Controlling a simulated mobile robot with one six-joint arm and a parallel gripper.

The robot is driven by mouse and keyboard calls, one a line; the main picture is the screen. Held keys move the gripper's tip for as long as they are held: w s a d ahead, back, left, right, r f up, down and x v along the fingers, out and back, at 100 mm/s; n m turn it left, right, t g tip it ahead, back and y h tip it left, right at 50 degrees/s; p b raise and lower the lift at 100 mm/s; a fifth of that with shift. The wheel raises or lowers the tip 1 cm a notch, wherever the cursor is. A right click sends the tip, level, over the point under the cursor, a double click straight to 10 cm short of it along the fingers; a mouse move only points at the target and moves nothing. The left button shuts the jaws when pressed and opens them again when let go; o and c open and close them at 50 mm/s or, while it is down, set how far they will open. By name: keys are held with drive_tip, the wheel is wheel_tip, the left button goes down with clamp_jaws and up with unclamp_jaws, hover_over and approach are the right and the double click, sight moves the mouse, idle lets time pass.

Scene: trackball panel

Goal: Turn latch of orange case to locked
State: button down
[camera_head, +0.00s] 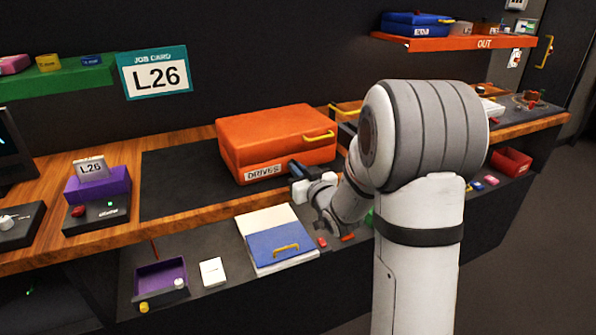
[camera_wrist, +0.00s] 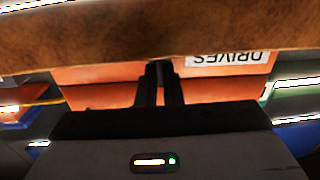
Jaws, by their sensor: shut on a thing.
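The orange case (camera_head: 272,135) sits closed on the dark mat on the wooden bench, with a DRIVES label on its front and a yellow handle on its lid. In the wrist view the front of the orange case (camera_wrist: 98,95) fills the middle, upside down, with the DRIVES label beside the fingers. My gripper (camera_head: 293,168) is at the case's front, right of the label. In the wrist view the two dark fingers of my gripper (camera_wrist: 163,70) are close together at the case front, shut on the latch. The latch is hidden by the fingers, so its angle cannot be told.
The bench's wooden edge (camera_head: 120,237) runs just below the case. A lower shelf holds a blue-lidded case (camera_head: 270,247) and a purple tray (camera_head: 160,278). A purple box (camera_head: 98,184) stands left on the bench. The mat left of the orange case is clear.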

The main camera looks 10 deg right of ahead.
drive_tip(key=shift+f+b, duration=0.15)
drive_tip(key=shift+b, duration=0.2)
drive_tip(key=n+b, duration=0.1)
drive_tip(key=b, duration=0.1)
drive_tip(key=n+b, duration=0.2)
drive_tip(key=shift+a+f+b, duration=0.1)
drive_tip(key=shift+f+b, duration=0.15)
drive_tip(key=shift+b, duration=0.15)
drive_tip(key=n+b, duration=0.5)
drive_tip(key=b, duration=0.3)
drive_tip(key=shift+a, duration=0.1)
drive_tip(key=n+b, duration=0.5)
drive_tip(key=b, duration=0.1)
drive_tip(key=shift+s+n+b, duration=0.1)
drive_tip(key=shift+n+b, duration=0.25)
drive_tip(key=shift+n, duration=0.05)
drive_tip(key=n+b, duration=0.3)
drive_tip(key=shift+a+r+n, duration=0.1)
drive_tip(key=shift+n, duration=0.3)
drive_tip(key=shift+b, duration=0.35)
drive_tip(key=c, duration=1.6)
unclamp_jaws()
